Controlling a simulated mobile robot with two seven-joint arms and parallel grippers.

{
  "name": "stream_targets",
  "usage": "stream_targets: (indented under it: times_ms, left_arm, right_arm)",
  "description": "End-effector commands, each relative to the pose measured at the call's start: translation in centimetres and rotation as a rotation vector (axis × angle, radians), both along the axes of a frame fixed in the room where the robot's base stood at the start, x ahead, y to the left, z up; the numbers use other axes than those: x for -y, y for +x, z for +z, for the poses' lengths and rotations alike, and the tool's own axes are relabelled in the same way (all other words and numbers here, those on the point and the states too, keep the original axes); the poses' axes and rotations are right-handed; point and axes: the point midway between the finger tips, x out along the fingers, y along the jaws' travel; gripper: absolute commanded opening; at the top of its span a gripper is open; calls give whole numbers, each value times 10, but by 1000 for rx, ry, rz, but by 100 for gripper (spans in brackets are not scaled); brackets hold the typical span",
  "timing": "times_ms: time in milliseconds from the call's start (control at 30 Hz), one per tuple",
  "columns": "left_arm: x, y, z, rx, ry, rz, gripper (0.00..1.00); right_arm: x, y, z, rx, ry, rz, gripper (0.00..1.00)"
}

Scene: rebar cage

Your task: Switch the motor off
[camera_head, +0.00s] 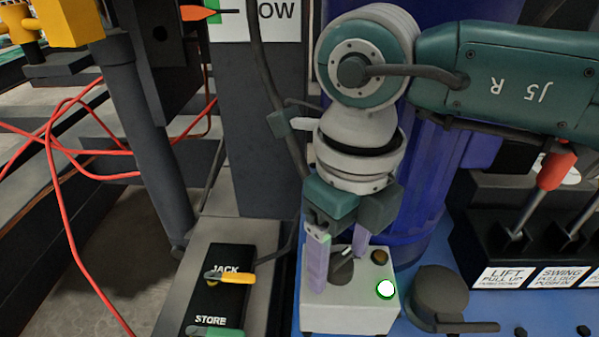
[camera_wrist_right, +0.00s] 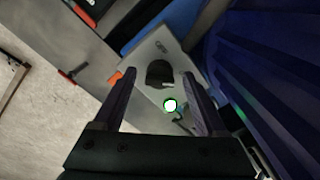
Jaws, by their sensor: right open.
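A pale grey control box (camera_head: 345,312) stands below my right gripper in the head view. It bears a dark rotary knob (camera_head: 343,258) with a light pointer, a white lamp with a glowing green rim (camera_head: 386,289) and a dull amber button (camera_head: 380,257). My right gripper (camera_head: 339,247) points down at the box, open, its two purplish fingers on either side of the knob. In the right wrist view, the knob (camera_wrist_right: 160,73) lies between the open fingers, with gaps on both sides. The lit lamp (camera_wrist_right: 170,104) shows near the right finger. My left gripper is out of view.
A black panel (camera_head: 232,262) marked JACK and STORE, with yellow and green levers, lies left of the box. A dark round part with a handle (camera_head: 440,294) sits close at its right. Levers labelled LIFT and SWING (camera_head: 535,235) stand farther right. A blue cylinder (camera_head: 425,200) rises behind.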

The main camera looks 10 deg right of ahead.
Motion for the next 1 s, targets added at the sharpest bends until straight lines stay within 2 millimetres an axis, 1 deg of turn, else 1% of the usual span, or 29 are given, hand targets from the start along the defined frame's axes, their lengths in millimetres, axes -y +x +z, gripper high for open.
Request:
stream_targets:
  times_ms: [167, 800, 1000]
  left_arm:
    - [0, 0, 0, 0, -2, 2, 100]
    - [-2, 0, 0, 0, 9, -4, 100]
    - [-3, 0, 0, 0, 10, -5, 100]
  right_arm:
    - [0, 0, 0, 0, 0, 0, 73]
    - [0, 0, 1, 0, 1, -1, 1]
    - [0, 0, 1, 0, 1, 1, 0]
